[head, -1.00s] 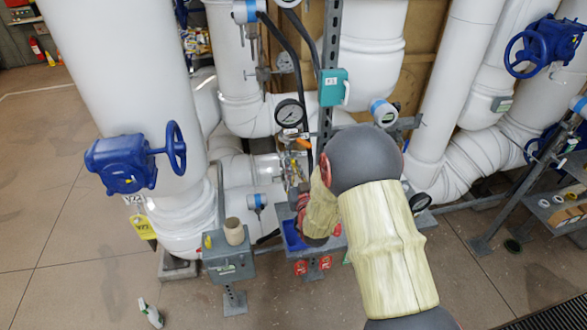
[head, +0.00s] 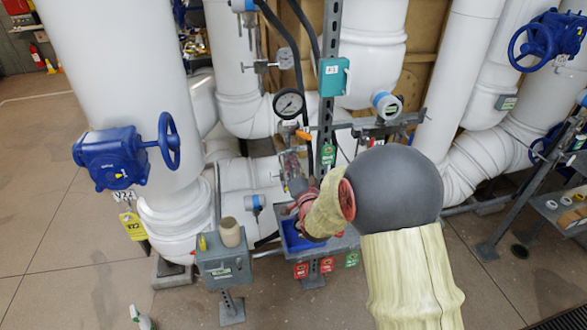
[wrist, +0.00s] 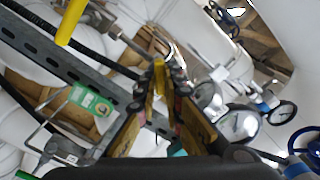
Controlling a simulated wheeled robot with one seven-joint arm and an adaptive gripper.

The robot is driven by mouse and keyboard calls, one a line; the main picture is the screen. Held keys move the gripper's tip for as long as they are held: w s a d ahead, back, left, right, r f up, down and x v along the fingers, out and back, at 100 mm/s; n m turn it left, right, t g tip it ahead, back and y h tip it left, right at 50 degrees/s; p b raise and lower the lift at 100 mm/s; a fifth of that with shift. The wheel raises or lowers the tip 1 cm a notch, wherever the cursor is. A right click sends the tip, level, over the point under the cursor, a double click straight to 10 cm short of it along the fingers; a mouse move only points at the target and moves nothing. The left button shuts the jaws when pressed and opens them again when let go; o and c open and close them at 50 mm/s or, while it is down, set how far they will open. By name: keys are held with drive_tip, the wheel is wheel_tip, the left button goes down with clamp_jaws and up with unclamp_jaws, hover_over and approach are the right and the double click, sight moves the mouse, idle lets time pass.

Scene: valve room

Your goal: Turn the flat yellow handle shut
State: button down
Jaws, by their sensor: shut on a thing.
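The flat yellow handle (wrist: 160,78) shows in the wrist view as a narrow yellow strip between the fingertips. My gripper (wrist: 164,88) is shut on it, with one dark-padded finger on each side. The fingers hide part of the handle, and its pivot is not clear. In the head view my gripper (head: 292,172) is among the small pipework below the gauge. It is small there and partly hidden by my wrist, and I cannot make out the held handle.
A second yellow bar (wrist: 70,22) crosses the wrist view's upper left. A pressure gauge (head: 289,104) and steel post (head: 328,95) stand close behind my gripper. A blue bin (head: 300,238) lies below. A blue handwheel valve (head: 110,157) is left; large white pipes surround the area.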

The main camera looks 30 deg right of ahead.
drive_tip(key=shift+d+f+m+b, duration=0.15)
drive_tip(key=shift+m+b, duration=1.15)
drive_tip(key=shift+m, duration=0.8)
drive_tip(key=shift+a+f+m+b, duration=0.1)
drive_tip(key=shift+m+b, duration=1.15)
drive_tip(key=shift+m, duration=0.85)
drive_tip(key=c, duration=1.9)
unclamp_jaws()
drive_tip(key=v, duration=1.2)
drive_tip(key=shift+r, duration=0.1)
